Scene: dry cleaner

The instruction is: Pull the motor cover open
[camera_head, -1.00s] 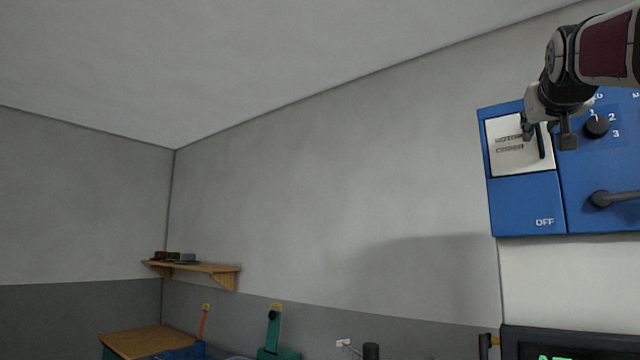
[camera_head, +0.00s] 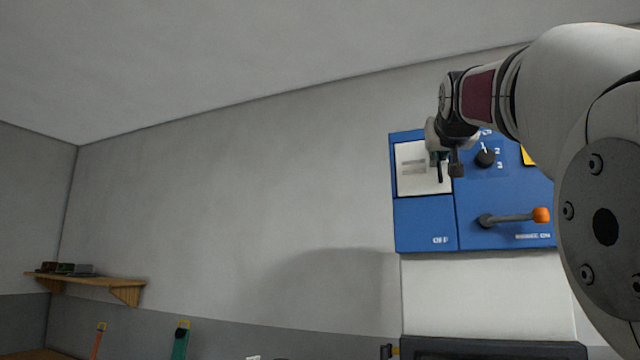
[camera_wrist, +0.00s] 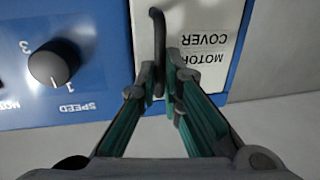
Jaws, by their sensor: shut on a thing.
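The motor cover (camera_head: 411,181) is a white panel at the upper left of a blue control box (camera_head: 424,214) on the wall. In the wrist view the cover (camera_wrist: 208,22) appears upside down with its printed label and a dark bar handle (camera_wrist: 158,30). My gripper (camera_head: 447,172) is at the cover's right side, by the handle. In the wrist view my gripper (camera_wrist: 161,92) has its fingertips closed around the lower part of the handle. The cover looks flat against the box. My wrist hides part of its upper right edge in the head view.
A black speed knob (camera_head: 485,157) sits just right of the cover. A lever with an orange end (camera_head: 540,215) is below it. A wooden shelf (camera_head: 90,280) is far left. A dark screen (camera_head: 490,347) stands below the box.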

